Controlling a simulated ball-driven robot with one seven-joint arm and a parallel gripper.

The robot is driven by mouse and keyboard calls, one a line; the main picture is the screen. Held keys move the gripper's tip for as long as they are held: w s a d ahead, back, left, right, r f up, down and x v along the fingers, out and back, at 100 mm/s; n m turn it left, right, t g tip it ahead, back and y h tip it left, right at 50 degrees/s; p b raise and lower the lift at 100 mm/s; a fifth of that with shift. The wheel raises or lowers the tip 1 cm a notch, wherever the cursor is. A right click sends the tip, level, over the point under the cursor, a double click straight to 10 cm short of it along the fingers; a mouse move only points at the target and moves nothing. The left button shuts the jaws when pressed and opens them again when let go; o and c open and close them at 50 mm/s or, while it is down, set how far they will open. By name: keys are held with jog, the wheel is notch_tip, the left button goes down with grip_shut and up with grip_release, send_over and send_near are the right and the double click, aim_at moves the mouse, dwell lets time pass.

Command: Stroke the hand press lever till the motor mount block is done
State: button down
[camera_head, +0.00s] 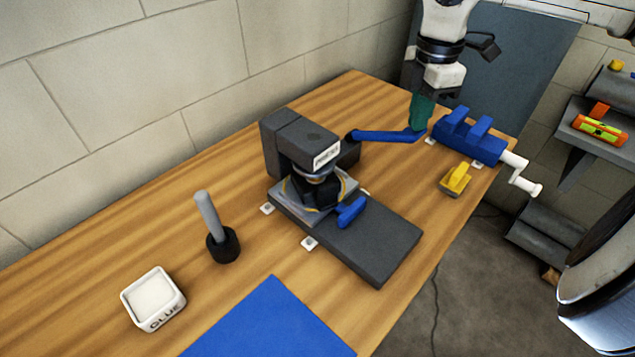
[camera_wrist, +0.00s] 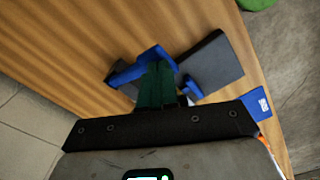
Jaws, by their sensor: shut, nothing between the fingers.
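The hand press (camera_head: 290,140) is dark grey with a white label and stands mid-table. Its blue lever (camera_head: 385,136) sticks out to the right, close to level. My gripper (camera_head: 420,126) points down, shut and empty, with its green fingertips at the lever's outer end; I cannot tell whether they touch. In the wrist view the green fingers (camera_wrist: 157,85) overlap the blue lever (camera_wrist: 145,62). A dark block (camera_head: 318,192), perhaps the motor mount block, sits under the press head, partly hidden. A small blue handle (camera_head: 351,211) is at the front of the press bed (camera_head: 370,240).
A blue vise (camera_head: 468,138) with a white crank (camera_head: 520,175) stands close right of my gripper. A yellow piece (camera_head: 456,178) lies before it. Left are a grey rod in a black holder (camera_head: 222,243), a glue dish (camera_head: 153,298) and a blue mat (camera_head: 270,325). The wall runs behind.

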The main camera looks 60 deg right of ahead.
jog(key=shift+f, duration=0.1)
notch_tip(320, 180, down, 6)
jog(key=b, duration=0.6)
jog(key=shift+f+b, duration=0.25)
jog(key=shift+b, duration=0.15)
jog(key=shift+f+b, duration=0.25)
jog(key=shift+b, duration=0.15)
jog(key=shift+r, duration=0.1)
jog(key=shift+r+p, duration=1.5)
jog(key=shift+r, duration=2.05)
jog(key=shift+f, duration=0.1)
